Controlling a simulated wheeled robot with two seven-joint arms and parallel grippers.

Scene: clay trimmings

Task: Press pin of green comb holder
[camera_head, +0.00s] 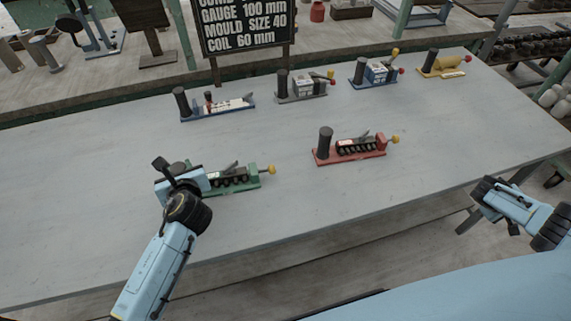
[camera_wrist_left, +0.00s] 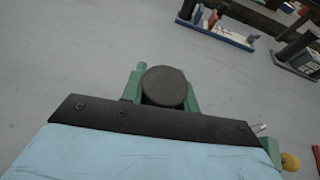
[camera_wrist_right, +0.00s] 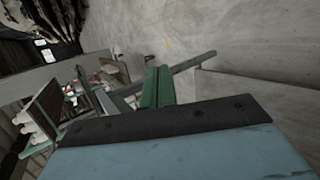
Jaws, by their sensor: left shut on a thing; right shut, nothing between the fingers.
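The green comb holder (camera_head: 240,186) lies on the near left of the table, with a row of dark parts and a grey lever on it. Its pin ends in a yellow knob (camera_head: 271,169), sticking out at the right end; the knob also shows at the lower right of the left wrist view (camera_wrist_left: 290,161). My left gripper (camera_head: 178,176) is at the holder's left end. In the left wrist view its fingers are shut on the holder's dark round post (camera_wrist_left: 165,86). My arm hides much of that end. My right gripper (camera_wrist_right: 157,72) is shut and empty, off the table's front right edge.
A red holder (camera_head: 350,153) with a yellow knob stands to the right. Blue (camera_head: 217,110), grey (camera_head: 302,95), second blue (camera_head: 376,81) and yellow (camera_head: 441,70) holders stand along the back. A black sign (camera_head: 244,25) stands behind. The front table is clear.

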